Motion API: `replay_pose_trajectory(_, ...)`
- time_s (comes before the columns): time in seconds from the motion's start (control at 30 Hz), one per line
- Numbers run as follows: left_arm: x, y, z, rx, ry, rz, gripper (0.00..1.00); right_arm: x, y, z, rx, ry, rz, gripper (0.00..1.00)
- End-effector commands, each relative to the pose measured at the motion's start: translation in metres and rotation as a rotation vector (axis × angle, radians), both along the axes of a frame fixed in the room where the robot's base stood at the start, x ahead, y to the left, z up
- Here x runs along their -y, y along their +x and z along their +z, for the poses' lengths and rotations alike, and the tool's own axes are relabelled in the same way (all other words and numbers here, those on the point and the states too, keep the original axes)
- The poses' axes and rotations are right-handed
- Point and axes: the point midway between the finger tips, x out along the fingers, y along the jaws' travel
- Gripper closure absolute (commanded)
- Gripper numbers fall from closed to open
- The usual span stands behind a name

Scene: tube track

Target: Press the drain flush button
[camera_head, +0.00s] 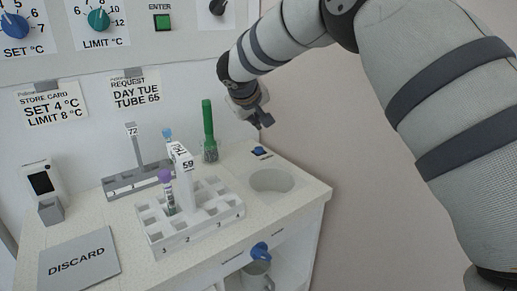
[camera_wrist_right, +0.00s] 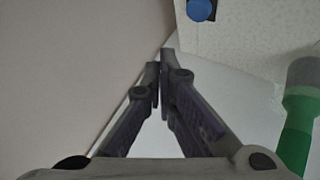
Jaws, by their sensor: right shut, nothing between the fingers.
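The drain flush button is a blue button (camera_head: 261,150) on a dark base, on the counter just behind the round drain basin (camera_head: 272,181). The blue button also shows at the top of the right wrist view (camera_wrist_right: 201,10). My right gripper (camera_head: 264,121) is above and behind the button in the head view, apart from it. In the right wrist view the fingers (camera_wrist_right: 159,75) are shut and empty, with the button beyond their tips and to the right. My left gripper is not in view.
A green bottle-like object (camera_head: 208,131) stands left of the right gripper and shows in the right wrist view (camera_wrist_right: 296,135). A white tube rack (camera_head: 195,227) stands left of the basin. The wall is close on the right.

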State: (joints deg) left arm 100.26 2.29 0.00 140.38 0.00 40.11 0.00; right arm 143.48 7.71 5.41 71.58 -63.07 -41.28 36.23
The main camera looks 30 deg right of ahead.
Motion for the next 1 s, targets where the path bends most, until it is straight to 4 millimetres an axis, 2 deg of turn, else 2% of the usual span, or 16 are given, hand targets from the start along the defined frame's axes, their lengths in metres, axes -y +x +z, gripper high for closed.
replay_pose_trajectory(0.03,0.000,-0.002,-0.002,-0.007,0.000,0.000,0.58,0.000,0.000,-0.011,-0.007,0.000,0.001,1.00)
replay_pose_trajectory(0.1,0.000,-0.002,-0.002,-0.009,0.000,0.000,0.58,0.000,0.000,-0.020,-0.006,-0.001,0.002,1.00)
replay_pose_trajectory(0.3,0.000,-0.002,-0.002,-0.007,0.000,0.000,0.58,0.000,0.000,-0.036,-0.001,0.000,0.000,1.00)
replay_pose_trajectory(1.0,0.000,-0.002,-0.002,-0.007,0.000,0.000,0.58,0.000,0.000,-0.041,-0.001,0.001,0.000,1.00)
